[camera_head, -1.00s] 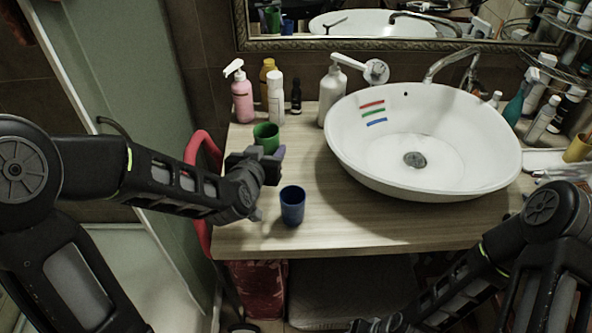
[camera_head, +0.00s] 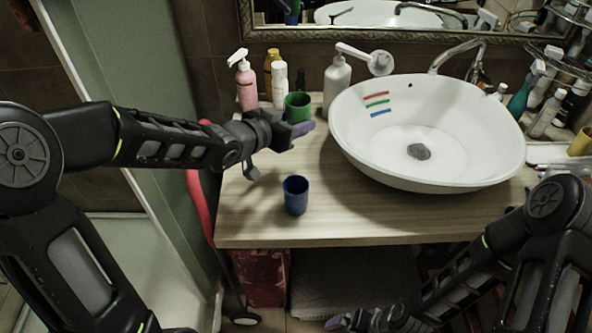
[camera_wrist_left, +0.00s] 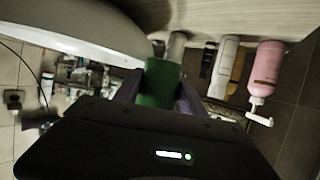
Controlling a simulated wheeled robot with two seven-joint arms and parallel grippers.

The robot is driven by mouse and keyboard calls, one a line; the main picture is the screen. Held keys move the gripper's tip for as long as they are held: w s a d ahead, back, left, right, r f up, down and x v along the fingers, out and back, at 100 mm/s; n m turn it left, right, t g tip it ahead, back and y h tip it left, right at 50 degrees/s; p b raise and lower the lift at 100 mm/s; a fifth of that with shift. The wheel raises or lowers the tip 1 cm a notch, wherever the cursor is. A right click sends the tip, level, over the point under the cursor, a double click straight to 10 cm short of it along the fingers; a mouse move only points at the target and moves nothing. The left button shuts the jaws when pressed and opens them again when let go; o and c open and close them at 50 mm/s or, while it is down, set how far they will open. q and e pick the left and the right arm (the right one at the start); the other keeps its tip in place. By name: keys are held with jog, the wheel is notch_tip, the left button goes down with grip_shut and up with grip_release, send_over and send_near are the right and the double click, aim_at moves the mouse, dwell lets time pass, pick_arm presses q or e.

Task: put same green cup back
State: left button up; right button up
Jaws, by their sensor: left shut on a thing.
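The green cup (camera_head: 298,102) is upright behind my left gripper (camera_head: 300,130) in the head view, near the basin's left side. The gripper is shut on it and hides its lower part. In the left wrist view the green cup (camera_wrist_left: 160,84) sits between the two fingers (camera_wrist_left: 158,92). It appears held above the counter, but its height is hard to tell. A blue cup (camera_head: 296,196) stands upright on the wooden counter (camera_head: 375,222), in front of the left gripper. My right gripper (camera_head: 345,321) is partly in view at the bottom edge, its jaws unclear.
A white basin (camera_head: 460,150) with red, green and blue stripes (camera_head: 377,104) fills the counter's right side. A pink pump bottle (camera_head: 246,88), a white bottle (camera_head: 280,85) and a white dispenser (camera_head: 336,80) stand at the back. The front left counter is clear around the blue cup.

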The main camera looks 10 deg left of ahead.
pick_arm(q)
jog(key=shift+d+f+m+g, duration=0.1)
jog(key=shift+f+m+g, duration=0.1)
jog(key=shift+m+g, duration=0.15)
jog(key=shift+s+f+m+g+h, duration=0.25)
jog(key=shift+f+m+h, duration=0.35)
jog(key=shift+h, duration=0.3)
jog(key=shift+s+a+f+m+g+h, duration=0.2)
jog(key=shift+f+m+h, duration=0.1)
jog(key=shift+f+m, duration=0.1)
jog(key=shift+s+a+f+m+g+h, duration=0.1)
jog(key=shift+f+m+g+h, duration=0.1)
jog(key=shift+f+m+h, duration=0.15)
jog(key=shift+f, duration=0.1)
jog(key=b, duration=0.1)
send_over(294, 173)
jog(key=shift+f, duration=3.1)
jog(key=shift+f, duration=0.1)
jog(key=shift+f, duration=1.75)
